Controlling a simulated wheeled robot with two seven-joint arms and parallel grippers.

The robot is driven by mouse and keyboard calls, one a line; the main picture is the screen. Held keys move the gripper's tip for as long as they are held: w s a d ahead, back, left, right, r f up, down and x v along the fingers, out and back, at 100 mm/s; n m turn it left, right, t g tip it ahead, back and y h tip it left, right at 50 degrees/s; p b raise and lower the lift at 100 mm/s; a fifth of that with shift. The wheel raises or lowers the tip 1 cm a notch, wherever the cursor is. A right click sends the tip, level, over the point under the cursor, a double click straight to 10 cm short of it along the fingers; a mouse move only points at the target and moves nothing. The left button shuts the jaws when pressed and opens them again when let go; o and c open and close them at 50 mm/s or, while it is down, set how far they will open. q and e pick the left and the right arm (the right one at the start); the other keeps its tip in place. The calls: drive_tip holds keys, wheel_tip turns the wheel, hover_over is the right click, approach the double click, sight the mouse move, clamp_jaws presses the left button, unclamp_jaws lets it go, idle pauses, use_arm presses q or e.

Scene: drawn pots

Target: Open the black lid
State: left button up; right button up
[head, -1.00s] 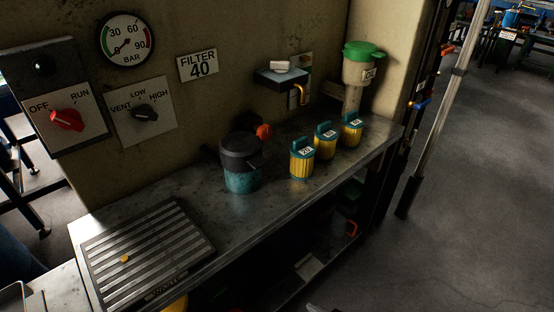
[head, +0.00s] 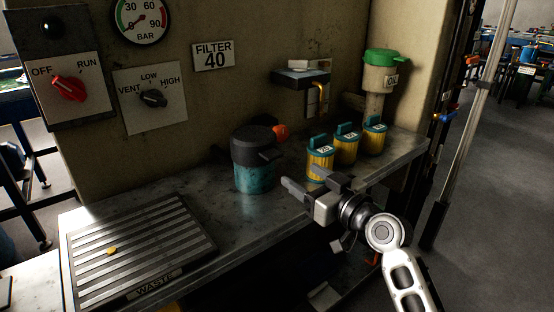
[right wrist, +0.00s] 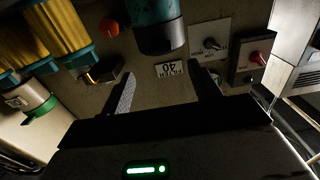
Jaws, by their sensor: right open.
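The black lid (head: 255,142) sits on top of a teal pot (head: 256,178) on the metal bench. A short dark tab sticks out from the lid to the right. In the right wrist view the picture is upside down, with the black lid (right wrist: 161,40) below the teal body (right wrist: 153,10). My right gripper (head: 303,178) is open and empty, right of the pot and in front of the yellow canisters, apart from the lid. Its two fingers (right wrist: 163,88) show in the wrist view with nothing between them. My left gripper is not in view.
Several yellow canisters with teal tops (head: 346,148) stand right of the pot. An orange knob (head: 281,132) is behind the pot. A slotted waste grate (head: 190,225) lies at the left. A green-topped container (head: 381,75) stands at the back right. Wall dials are above the bench.

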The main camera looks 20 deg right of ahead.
sight(277, 158)
drive_tip(key=x, duration=1)
drive_tip(key=shift+f, duration=0.1)
